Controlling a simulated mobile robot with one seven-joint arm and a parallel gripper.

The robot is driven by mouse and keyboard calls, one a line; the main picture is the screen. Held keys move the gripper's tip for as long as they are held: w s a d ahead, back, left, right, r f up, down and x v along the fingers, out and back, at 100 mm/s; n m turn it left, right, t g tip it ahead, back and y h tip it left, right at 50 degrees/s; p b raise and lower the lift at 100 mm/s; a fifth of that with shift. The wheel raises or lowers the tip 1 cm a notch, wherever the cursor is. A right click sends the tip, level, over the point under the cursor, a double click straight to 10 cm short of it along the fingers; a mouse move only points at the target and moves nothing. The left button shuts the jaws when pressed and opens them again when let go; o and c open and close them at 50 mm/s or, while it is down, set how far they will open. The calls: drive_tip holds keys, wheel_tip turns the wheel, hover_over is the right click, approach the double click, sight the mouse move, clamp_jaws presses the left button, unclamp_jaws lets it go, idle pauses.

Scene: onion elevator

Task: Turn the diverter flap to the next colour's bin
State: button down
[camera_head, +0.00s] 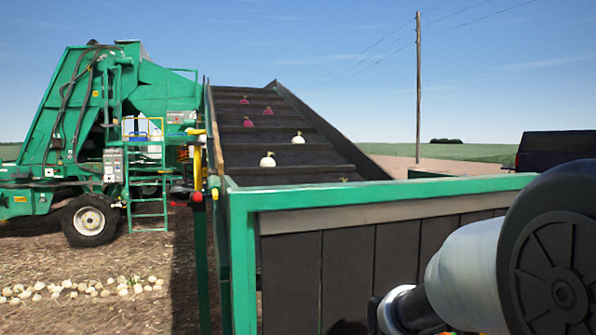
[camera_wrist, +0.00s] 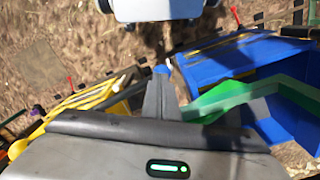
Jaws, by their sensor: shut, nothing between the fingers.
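In the wrist view my gripper (camera_wrist: 161,76) is shut and empty, its dark fingers pointing up the picture between two bins. A yellow bin (camera_wrist: 92,97) is to its left and a blue bin (camera_wrist: 225,58) to its right. A green part (camera_wrist: 222,97) lies just right of the fingers, over the blue bin's near side. I cannot tell whether it is the diverter flap, or whether the fingers touch it. In the head view my gripper and the bins are out of sight.
In the head view a dark slatted elevator belt (camera_head: 254,158) carries red onions (camera_head: 248,122) and white onions (camera_head: 268,160). A green-framed wall (camera_head: 350,195) stands in front. A green machine (camera_head: 120,120) with a ladder is at left. Onions (camera_head: 80,287) lie on the soil.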

drive_tip(key=shift+s+d+r+p, duration=0.2)
drive_tip(key=shift+s+r+p, duration=0.3)
drive_tip(key=shift+s+r, duration=0.2)
drive_tip(key=shift+s+d+r+p, duration=0.25)
drive_tip(key=shift+s+r+p, duration=0.2)
drive_tip(key=shift+s+r, duration=0.2)
drive_tip(key=shift+s+d+r+p, duration=0.2)
drive_tip(key=shift+s+r+p, duration=0.3)
drive_tip(key=shift+s+r, duration=0.15)
drive_tip(key=s+r+t+p, duration=0.2)
drive_tip(key=r+p, duration=0.1)
drive_tip(key=r, duration=0.4)
drive_tip(key=s+a+r+n+t+p, duration=0.1)
drive_tip(key=r+p, duration=0.3)
drive_tip(key=r, duration=0.4)
drive_tip(key=s+r+n+t+p, duration=0.1)
drive_tip(key=s+r+t+p, duration=0.1)
drive_tip(key=r, duration=0.6)
drive_tip(key=shift+s+a+t+p, duration=0.3)
drive_tip(key=shift+s+p, duration=0.35)
drive_tip(key=shift+s, duration=0.3)
drive_tip(key=shift+a+n, duration=0.15)
drive_tip(key=shift+n, duration=0.15)
